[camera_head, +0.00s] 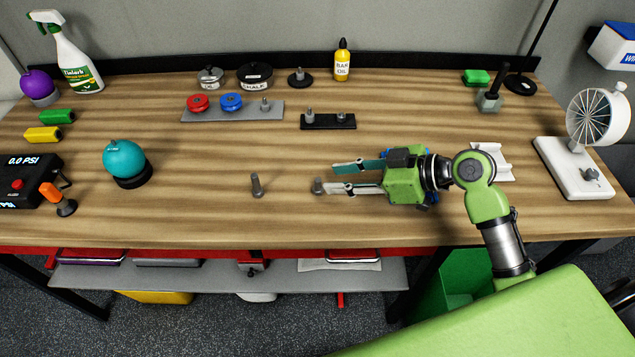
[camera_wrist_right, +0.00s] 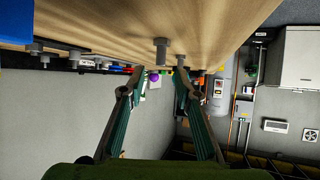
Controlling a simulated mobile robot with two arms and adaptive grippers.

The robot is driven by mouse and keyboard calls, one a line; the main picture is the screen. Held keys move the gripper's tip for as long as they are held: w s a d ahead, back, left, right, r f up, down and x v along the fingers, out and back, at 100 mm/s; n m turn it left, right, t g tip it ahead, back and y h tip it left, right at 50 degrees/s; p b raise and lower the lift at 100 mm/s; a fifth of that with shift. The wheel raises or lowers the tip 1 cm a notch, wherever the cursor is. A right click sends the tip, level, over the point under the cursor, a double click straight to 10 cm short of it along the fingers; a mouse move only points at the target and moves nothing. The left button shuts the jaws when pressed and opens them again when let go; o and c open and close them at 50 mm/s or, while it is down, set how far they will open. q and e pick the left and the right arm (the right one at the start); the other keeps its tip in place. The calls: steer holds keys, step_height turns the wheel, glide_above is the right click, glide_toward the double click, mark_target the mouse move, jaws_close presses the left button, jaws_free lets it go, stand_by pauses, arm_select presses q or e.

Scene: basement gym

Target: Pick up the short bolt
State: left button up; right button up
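My right gripper (camera_head: 330,177) points left, low over the bench, fingers spread and empty. Its nearer fingertip is right beside the short bolt in the head view and may partly cover it. In the right wrist view the bench is at the top; the nearer bolt (camera_wrist_right: 161,50) shows beyond the open fingers (camera_wrist_right: 157,82), between them across the picture. The other bolt (camera_wrist_right: 181,61) is farther off. My left gripper is not seen.
A teal ball (camera_head: 124,158) sits on a black base at left. A white cradle (camera_head: 492,160) and a fan-like device (camera_head: 575,165) are at right. The front middle is clear.

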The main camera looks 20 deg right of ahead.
mark_target(320, 180)
steer(key=shift+w+a+f, duration=0.15)
steer(key=shift+w+a, duration=0.1)
steer(key=shift+w+a+f, duration=0.1)
steer(key=shift+a+f, duration=0.05)
steer(key=p+x, duration=0.1)
steer(key=x, duration=0.3)
steer(key=shift+a+f+p, duration=0.1)
steer(key=shift+a+p, duration=0.15)
steer(key=shift+p, duration=0.1)
steer(key=shift+w+a+f, duration=0.15)
steer(key=shift+w, duration=0.05)
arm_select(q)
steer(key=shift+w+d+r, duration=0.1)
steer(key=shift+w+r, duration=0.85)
arm_select(e)
jaws_close()
